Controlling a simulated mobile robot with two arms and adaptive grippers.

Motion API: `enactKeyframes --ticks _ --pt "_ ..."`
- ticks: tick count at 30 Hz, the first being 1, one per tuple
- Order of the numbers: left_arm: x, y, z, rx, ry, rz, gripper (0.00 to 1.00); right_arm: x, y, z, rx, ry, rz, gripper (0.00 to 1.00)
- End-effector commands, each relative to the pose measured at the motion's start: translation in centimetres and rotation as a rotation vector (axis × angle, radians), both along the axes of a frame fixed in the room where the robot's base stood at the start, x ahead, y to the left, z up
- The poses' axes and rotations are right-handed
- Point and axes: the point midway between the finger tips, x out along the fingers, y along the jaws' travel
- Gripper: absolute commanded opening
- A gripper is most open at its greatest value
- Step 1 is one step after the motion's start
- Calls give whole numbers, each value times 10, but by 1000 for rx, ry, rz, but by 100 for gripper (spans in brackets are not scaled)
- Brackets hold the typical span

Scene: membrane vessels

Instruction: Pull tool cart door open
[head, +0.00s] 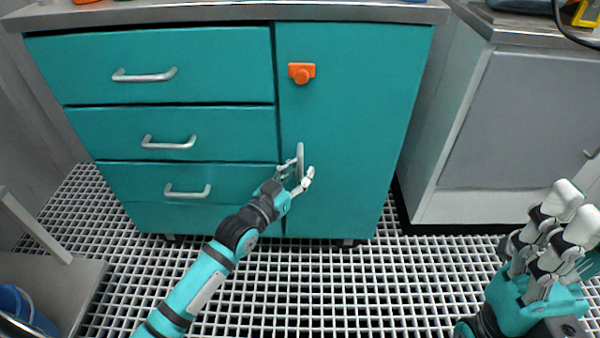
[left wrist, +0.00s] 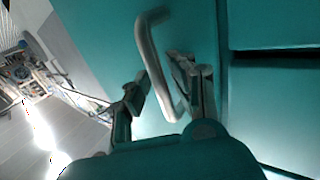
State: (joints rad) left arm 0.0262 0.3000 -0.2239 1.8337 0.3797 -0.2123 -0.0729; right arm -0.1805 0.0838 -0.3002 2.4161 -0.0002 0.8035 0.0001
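The teal tool cart door (head: 350,115) is on the right half of the cart and looks shut. Its grey vertical bar handle (head: 300,160) is near the door's left edge. My left gripper (head: 297,175) is at this handle, with one finger on each side of it. In the left wrist view the handle (left wrist: 152,60) runs between the two fingers of the gripper (left wrist: 160,85). The right-hand finger is close to the bar; a gap shows on the other side, so the gripper looks open. My right gripper (head: 575,208) is at the lower right, away from the cart, empty, with its fingers apart.
An orange knob latch (head: 301,74) sits high on the door. Three drawers (head: 170,130) with bar handles are left of it. A grey cabinet (head: 520,115) stands to the right, past a narrow gap. The white grid floor (head: 330,290) in front of the cart is clear.

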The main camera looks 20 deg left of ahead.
Motion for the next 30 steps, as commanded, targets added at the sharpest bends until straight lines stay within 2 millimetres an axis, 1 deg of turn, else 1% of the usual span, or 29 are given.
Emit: enactKeyframes --ticks 1,6,22,28,29,30 --pt "0 0 0 0 0 0 23 0 0 0 0 0 0 40" --pt "0 0 0 0 0 0 1 0 0 0 0 0 0 40" --pt "0 1 0 1 0 1 0 0 0 0 0 -1 0 40" --pt "-4 0 2 -3 1 18 0 -1 0 6 3 -2 1 40" --pt "-6 0 2 -4 1 24 0 -2 -1 5 4 5 0 40" --pt "-8 -1 3 -4 3 34 0 -2 -1 0 4 31 1 40"
